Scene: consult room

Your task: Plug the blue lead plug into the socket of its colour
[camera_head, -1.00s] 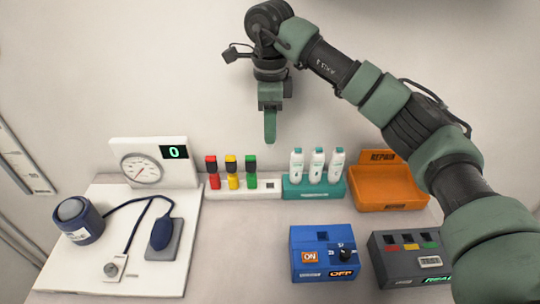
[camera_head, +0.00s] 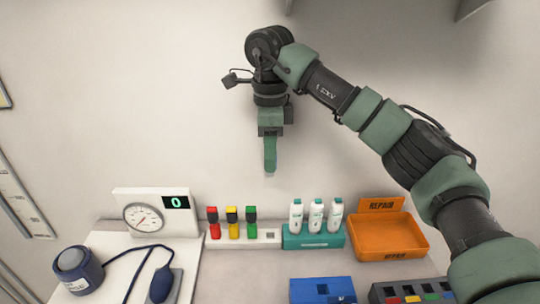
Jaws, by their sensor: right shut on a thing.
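My right gripper (camera_head: 270,168) hangs fingers down in front of the wall, above and apart from the white rack (camera_head: 258,243). It is shut; what it holds is hidden at its fingers. Red (camera_head: 212,222), yellow (camera_head: 233,221) and green (camera_head: 251,221) plugs stand upright in the rack, whose right-hand slot (camera_head: 271,236) is empty. No blue plug shows there. A blue box (camera_head: 318,292) with a dark square opening in its top is cut off by the bottom edge. A dark box (camera_head: 408,292) with coloured patches stands right of it. My left gripper is out of view.
A teal holder (camera_head: 313,242) with white bottles and an orange REPAIR tray (camera_head: 389,239) stand right of the rack. A white gauge (camera_head: 155,212) and a blue cuff (camera_head: 76,269) are at left. Bare bench lies in front of the rack.

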